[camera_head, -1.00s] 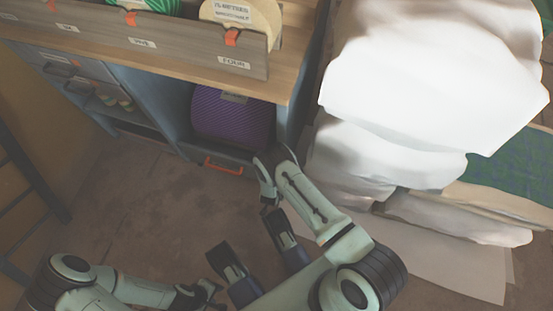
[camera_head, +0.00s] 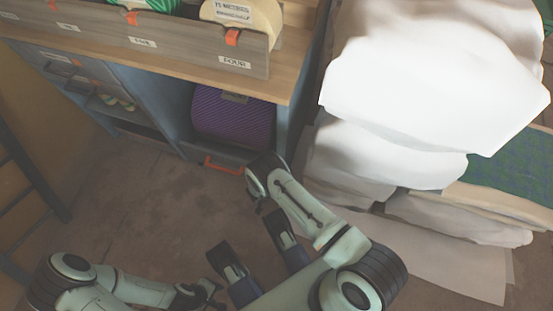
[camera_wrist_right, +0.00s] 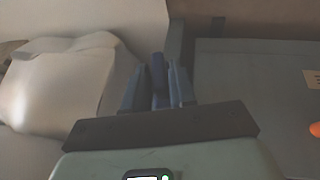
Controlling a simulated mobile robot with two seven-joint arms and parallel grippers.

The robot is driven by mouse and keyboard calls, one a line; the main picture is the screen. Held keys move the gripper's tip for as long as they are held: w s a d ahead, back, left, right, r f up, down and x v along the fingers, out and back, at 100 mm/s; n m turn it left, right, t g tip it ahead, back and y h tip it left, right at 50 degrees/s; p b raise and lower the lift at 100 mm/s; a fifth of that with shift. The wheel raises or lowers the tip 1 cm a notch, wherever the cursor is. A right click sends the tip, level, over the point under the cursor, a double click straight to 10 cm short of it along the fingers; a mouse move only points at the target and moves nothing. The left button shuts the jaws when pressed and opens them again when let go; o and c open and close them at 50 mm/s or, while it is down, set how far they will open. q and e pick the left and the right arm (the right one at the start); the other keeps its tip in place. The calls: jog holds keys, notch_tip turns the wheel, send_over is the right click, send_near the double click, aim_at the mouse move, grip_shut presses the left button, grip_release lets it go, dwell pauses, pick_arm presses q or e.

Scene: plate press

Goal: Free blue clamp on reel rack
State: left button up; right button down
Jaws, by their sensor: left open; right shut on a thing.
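In the right wrist view my right gripper (camera_wrist_right: 157,72) is shut on a narrow dark blue piece (camera_wrist_right: 159,84), which looks like the blue clamp. It stands upright between the two blue-grey fingers; its far end and what it touches are unclear. My left gripper (camera_head: 208,288) is open and empty, low over the floor and away from the rack. I cannot make out the blue clamp in the head view.
A purple reel (camera_head: 232,117) sits in the rack's lower bay, above an orange handle (camera_head: 222,166). Orange clips (camera_head: 232,37) sit on the labelled top board (camera_head: 185,50). White bulky sacks (camera_head: 430,80) are piled close on the right. The floor (camera_head: 150,215) in front is clear.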

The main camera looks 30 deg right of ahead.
jog(key=shift+w+a+n+g+h, duration=0.15)
jog(key=shift+n+g+h, duration=0.25)
jog(key=shift+g+h, duration=0.85)
jog(key=shift+g, duration=0.25)
jog(key=c, duration=1.1)
grip_release()
pick_arm(q)
jog(key=shift+t, duration=0.6)
jog(key=w, duration=0.1)
jog(key=w+r+p, duration=0.1)
jog(key=w+p, duration=0.1)
jog(key=shift+w+d+r, duration=0.25)
jog(key=shift+w+r, duration=0.1)
jog(key=shift+r, duration=0.05)
pick_arm(e)
jog(key=v, duration=1.3)
jog(key=shift+a, duration=0.2)
